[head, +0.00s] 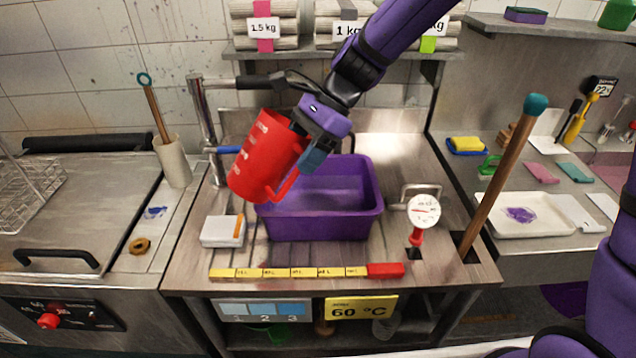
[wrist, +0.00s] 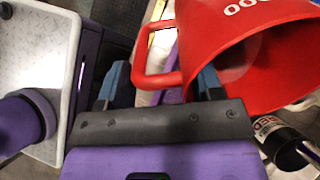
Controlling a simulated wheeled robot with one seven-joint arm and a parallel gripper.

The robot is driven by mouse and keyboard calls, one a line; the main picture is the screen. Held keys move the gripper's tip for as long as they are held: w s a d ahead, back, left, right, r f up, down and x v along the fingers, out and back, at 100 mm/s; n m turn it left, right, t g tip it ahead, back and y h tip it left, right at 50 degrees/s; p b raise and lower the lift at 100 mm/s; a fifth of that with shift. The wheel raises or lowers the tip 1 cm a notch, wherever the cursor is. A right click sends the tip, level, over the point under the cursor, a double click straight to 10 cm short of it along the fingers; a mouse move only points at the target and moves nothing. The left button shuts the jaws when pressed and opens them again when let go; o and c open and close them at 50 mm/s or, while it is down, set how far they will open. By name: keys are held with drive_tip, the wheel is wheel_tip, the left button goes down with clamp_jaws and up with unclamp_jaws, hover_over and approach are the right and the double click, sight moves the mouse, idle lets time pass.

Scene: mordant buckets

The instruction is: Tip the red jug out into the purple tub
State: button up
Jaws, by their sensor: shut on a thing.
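The red jug (head: 262,160) with pale markings is in the air, tilted, over the left part of the purple tub and its left rim. My gripper (head: 308,150) is shut on the jug's handle, at the jug's right side. In the wrist view the red jug (wrist: 225,45) fills the upper right, with its handle between the fingers of my gripper (wrist: 162,82). Part of its inside shows, but I cannot tell what it holds. The purple tub (head: 325,226) stands upright on the steel counter; no stream shows between jug and tub.
A tap (head: 203,115) rises behind and left of the jug. A white box (head: 222,232) stands left of the tub. A dial thermometer (head: 424,212) and a wooden stick (head: 500,180) stand to the right. A yellow strip (head: 290,272) lies in front.

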drive_tip(key=shift+w+d+f+y, duration=0.25)
drive_tip(key=shift+d+f+y, duration=0.1)
drive_tip(key=shift+y, duration=0.15)
idle(0.3)
drive_tip(key=shift+d+f+g+y+p, duration=0.1)
drive_tip(key=shift+f+g+y+p, duration=0.5)
drive_tip(key=shift+f+y+p, duration=0.4)
drive_tip(key=shift+w+d+f+g+y, duration=0.25)
drive_tip(key=shift+f+g+y, duration=0.15)
drive_tip(key=shift+f+y, duration=0.15)
idle(0.7)
drive_tip(key=shift+w+d+f+g+y+p, duration=0.1)
drive_tip(key=shift+d+f+g+y+p, duration=0.1)
drive_tip(key=shift+f+y+p, duration=0.35)
drive_tip(key=shift+d+f+g+y+p, duration=0.1)
drive_tip(key=shift+f+g+y+p, duration=0.15)
drive_tip(key=shift+f+p, duration=0.35)
idle(3.0)
drive_tip(key=shift+d, duration=0.1)
idle(0.7)
